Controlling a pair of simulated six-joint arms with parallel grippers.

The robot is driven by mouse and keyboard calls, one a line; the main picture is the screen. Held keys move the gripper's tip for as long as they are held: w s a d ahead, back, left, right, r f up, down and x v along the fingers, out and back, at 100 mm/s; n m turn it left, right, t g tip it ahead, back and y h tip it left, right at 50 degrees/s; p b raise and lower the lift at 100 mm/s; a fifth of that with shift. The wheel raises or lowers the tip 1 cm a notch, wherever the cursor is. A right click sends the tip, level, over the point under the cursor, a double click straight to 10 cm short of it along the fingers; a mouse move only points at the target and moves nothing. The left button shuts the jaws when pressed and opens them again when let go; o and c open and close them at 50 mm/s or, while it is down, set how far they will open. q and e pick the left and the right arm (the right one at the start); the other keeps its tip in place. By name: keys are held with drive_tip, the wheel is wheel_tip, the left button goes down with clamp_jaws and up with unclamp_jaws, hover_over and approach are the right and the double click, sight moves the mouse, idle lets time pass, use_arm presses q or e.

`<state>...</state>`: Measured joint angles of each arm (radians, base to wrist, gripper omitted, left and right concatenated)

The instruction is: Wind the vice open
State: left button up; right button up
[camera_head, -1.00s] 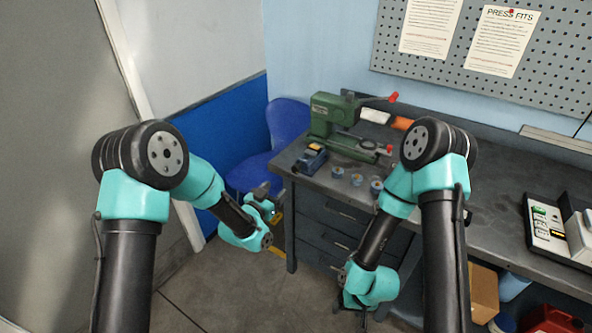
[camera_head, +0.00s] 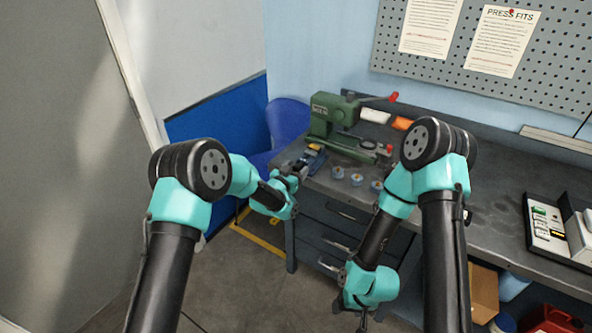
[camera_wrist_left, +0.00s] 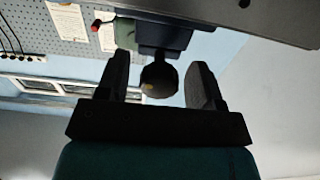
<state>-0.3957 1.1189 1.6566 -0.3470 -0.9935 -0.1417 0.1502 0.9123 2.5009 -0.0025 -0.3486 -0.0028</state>
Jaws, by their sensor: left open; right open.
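The small blue vice (camera_head: 317,158) sits at the bench's left front corner, partly hidden behind my left gripper (camera_head: 297,169). In the left wrist view the vice's dark blue body (camera_wrist_left: 165,36) is at the top, with a round dark knob (camera_wrist_left: 160,78) at its end. My left gripper (camera_wrist_left: 158,68) is open, with one finger on each side of the knob; gaps show between knob and fingers. My right gripper (camera_head: 362,316) hangs low in front of the bench, away from the vice; its fingers are barely visible.
A green press (camera_head: 332,113) with a red-tipped lever stands behind the vice. Several small round blue-sided parts (camera_head: 357,180) lie to its right on the bench (camera_head: 500,200). A blue chair (camera_head: 286,119) is behind the left corner. A tray (camera_head: 545,228) is at right.

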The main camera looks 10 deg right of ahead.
use_arm(q)
drive_tip(key=shift+c, duration=0.2)
drive_tip(key=c, duration=0.9)
drive_tip(key=shift+n, duration=0.3)
drive_tip(key=n, duration=1)
drive_tip(key=shift+n, duration=0.3)
drive_tip(key=n, duration=0.5)
drive_tip(key=shift+r+n, duration=0.1)
drive_tip(key=shift+n, duration=0.2)
drive_tip(key=n, duration=0.4)
drive_tip(key=shift+n, duration=0.4)
